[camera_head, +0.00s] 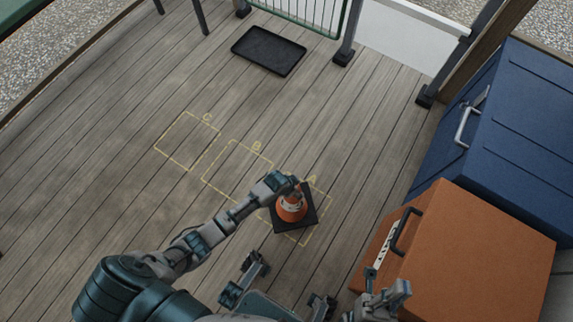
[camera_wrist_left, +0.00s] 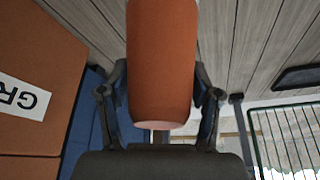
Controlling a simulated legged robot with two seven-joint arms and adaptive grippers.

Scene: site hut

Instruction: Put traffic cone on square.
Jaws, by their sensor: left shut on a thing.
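The orange traffic cone (camera_head: 291,208) with a pale band and a dark square base is upright in the head view. Its base overlaps yellow square A (camera_head: 322,219), whose outline shows at the right and lower edges. I cannot tell whether the base touches the floor. My left gripper (camera_head: 294,188) is shut on the cone's upper part. In the left wrist view the orange cone (camera_wrist_left: 161,50) sits between the two fingers. My right gripper (camera_head: 384,281) is empty, fingers apart, in front of the orange box.
Squares B (camera_head: 231,170) and C (camera_head: 187,142) are empty on the plank floor. A black tray (camera_head: 269,51) lies at the back. An orange box (camera_head: 470,260) and a blue box (camera_head: 510,140) stand on the right. The left floor is clear.

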